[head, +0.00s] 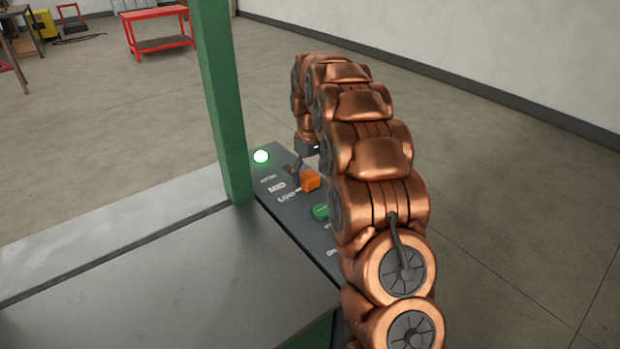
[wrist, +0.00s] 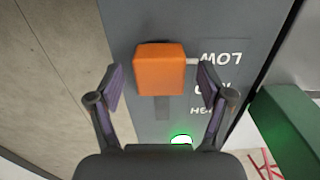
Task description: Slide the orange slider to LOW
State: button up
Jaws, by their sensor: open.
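The orange slider (wrist: 160,69) is a blocky knob on a dark grey panel (wrist: 215,25). In the wrist view it sits at the LOW end of its slot, with a white pointer mark beside the LOW label. The empty slot runs from it toward HIGH. My gripper (wrist: 161,84) is open, with one finger on each side of the slider and visible gaps to both.
A lit green lamp (head: 261,156) is on the panel beyond the slider, and a green button (head: 320,211) is on the near side. A green post (head: 222,100) rises close left of the panel. Open floor lies to the right.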

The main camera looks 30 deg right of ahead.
aim_at(309, 175)
notch_tip(309, 175, up, 9)
jog(key=shift+w+r, duration=0.1)
jog(key=shift+r, duration=0.45)
dwell(0.4)
jog(key=s+a+r+p, duration=0.2)
jog(key=s+a+r, duration=0.3)
jog(key=s, duration=0.5)
jog(key=s+a+f+p, duration=0.1)
jog(key=s+a+f, duration=0.1)
jog(key=s, duration=0.9)
jog(key=s+a+f+m+g+p, duration=0.1)
jog(key=s+a, duration=0.3)
jog(key=s, duration=0.8)
jog(key=s+a+f+m+p, duration=0.1)
jog(key=s+a, duration=0.3)
jog(key=s, duration=0.7)
jog(key=shift+s+f+g, duration=0.25)
jog(key=shift+f+g, duration=0.15)
jog(key=shift+f, duration=0.45)
